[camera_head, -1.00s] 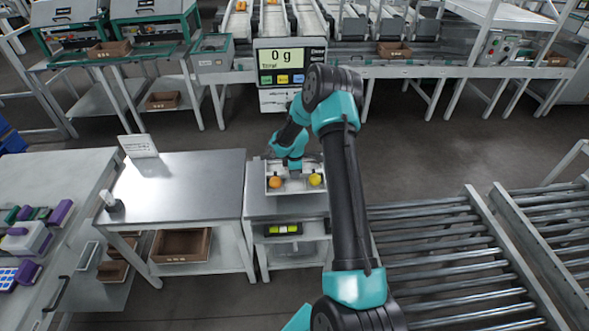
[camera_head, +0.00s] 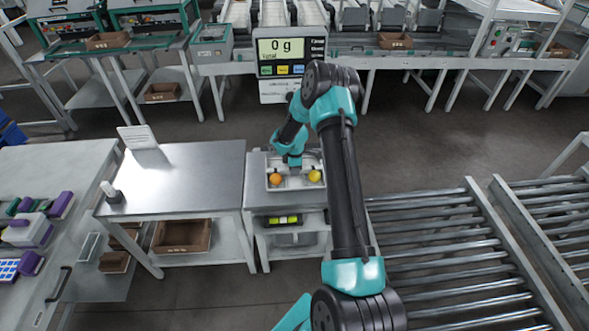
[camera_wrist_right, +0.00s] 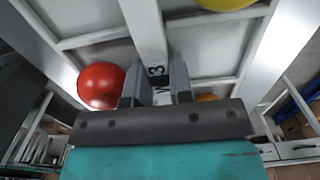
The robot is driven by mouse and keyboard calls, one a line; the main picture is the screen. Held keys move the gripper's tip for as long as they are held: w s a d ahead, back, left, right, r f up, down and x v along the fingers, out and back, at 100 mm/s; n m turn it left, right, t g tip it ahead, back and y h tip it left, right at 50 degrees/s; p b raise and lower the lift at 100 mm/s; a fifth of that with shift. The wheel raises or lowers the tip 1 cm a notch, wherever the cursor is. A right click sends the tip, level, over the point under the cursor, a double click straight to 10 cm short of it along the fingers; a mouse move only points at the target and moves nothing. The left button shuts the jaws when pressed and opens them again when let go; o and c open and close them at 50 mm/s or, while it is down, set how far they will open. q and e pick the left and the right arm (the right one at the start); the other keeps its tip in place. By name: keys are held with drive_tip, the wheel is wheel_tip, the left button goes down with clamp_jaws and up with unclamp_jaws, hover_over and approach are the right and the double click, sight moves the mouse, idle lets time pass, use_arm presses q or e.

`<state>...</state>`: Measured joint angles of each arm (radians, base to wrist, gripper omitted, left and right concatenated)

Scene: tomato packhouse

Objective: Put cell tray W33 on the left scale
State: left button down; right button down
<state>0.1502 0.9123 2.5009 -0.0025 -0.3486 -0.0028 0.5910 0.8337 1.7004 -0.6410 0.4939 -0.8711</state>
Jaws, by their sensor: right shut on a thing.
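The cell tray (camera_head: 296,188), pale and divided, is over the small metal stand left of my right arm. An orange tomato (camera_head: 275,179) and a yellow tomato (camera_head: 314,176) show in it. My right gripper (camera_head: 294,170) is shut on its middle divider. I cannot tell whether the tray is lifted. A display (camera_head: 289,53) behind reads 0 g; no scale platform is clear. My left gripper is out of view.
A bare steel table (camera_head: 185,175) with a white sign (camera_head: 138,138) stands left of the stand, and a brown box (camera_head: 182,237) sits on its lower shelf. Roller conveyors (camera_head: 435,240) fill the right. A bench (camera_head: 45,165) with purple-topped items is far left.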

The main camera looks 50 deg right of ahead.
drive_tip(key=shift+f, duration=0.25)
idle(0.3)
drive_tip(key=c, duration=0.9)
unclamp_jaws()
drive_tip(key=shift+c, duration=0.2)
drive_tip(key=shift+c, duration=0.4)
drive_tip(key=shift+c, duration=1.2)
drive_tip(key=shift+r, duration=0.15)
drive_tip(key=shift+r, duration=3.35)
